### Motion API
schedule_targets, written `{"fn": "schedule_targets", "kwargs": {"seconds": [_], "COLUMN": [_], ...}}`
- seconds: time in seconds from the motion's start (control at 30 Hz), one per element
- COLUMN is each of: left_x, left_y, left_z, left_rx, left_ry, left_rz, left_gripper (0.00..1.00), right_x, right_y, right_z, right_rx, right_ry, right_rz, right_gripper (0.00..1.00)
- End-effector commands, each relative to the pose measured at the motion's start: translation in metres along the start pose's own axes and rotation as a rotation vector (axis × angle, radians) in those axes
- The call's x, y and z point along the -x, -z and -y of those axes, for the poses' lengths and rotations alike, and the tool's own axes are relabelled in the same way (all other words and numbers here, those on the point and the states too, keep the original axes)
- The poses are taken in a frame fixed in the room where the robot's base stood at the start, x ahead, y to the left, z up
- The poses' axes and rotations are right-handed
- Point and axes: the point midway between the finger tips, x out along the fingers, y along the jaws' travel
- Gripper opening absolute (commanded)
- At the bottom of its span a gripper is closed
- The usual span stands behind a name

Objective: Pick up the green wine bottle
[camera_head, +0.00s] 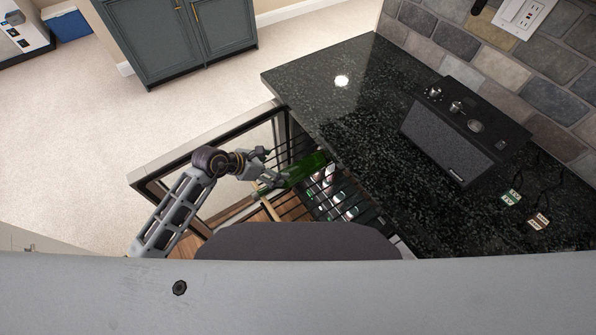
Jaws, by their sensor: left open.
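The green wine bottle (304,169) lies on its side at the wire rack of the open wine cooler (345,196), just under the counter's edge. My left gripper (266,170) is open at the bottle's left end. One finger is above that end and the other is lower, close to the bottle. Whether the fingers touch the glass I cannot tell. My right gripper is not in the view.
The cooler's glass door (225,140) stands open around my left arm. A black granite counter (340,105) overhangs the rack and holds a black speaker (462,130). Teal cabinets (180,40) stand at the back; the carpet (90,120) between is clear.

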Motion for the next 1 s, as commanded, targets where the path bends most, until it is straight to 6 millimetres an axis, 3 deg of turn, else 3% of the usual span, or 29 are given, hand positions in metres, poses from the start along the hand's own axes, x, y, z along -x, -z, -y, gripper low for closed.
{"fn": "schedule_targets", "kwargs": {"seconds": [0.37,1.0], "left_x": [-0.006,-0.067], "left_y": [0.0,0.0], "left_z": [0.0,0.0], "left_rx": [0.002,0.002], "left_ry": [0.001,0.0], "left_rz": [0.001,0.001], "left_gripper": [0.91,0.91], "right_x": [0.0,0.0], "right_y": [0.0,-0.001], "right_z": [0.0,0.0], "right_rx": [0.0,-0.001], "right_ry": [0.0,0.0], "right_rz": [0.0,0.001], "right_gripper": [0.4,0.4]}}
